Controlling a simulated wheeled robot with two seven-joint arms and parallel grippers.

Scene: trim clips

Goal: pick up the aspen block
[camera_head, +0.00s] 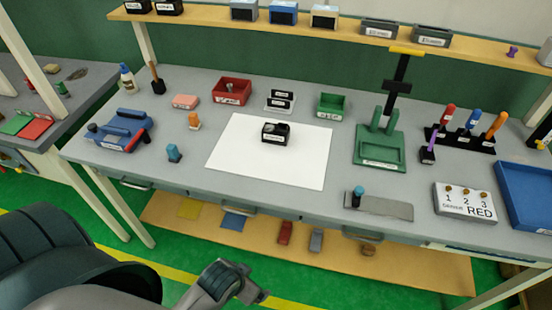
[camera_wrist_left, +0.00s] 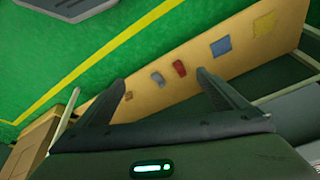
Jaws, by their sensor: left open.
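No block in view carries a readable aspen label. A small brown, wood-looking block (camera_head: 368,249) lies on the lower shelf under the bench, towards the right. It also shows in the left wrist view (camera_wrist_left: 129,96), small, near the left finger. My left gripper (camera_head: 256,283) is in front of the bench at the bottom of the head view, apart from the shelf. In the left wrist view its two fingers (camera_wrist_left: 160,78) are spread with nothing held between them. My right gripper is not in view.
The wooden lower shelf (camera_head: 300,261) also bears a red block (camera_head: 286,232), a grey block (camera_head: 316,240), a blue pad (camera_head: 232,221) and a yellow pad (camera_head: 189,208). The bench top (camera_head: 330,205) above it holds trays, tools and a white sheet (camera_head: 225,148). Bench legs flank the shelf.

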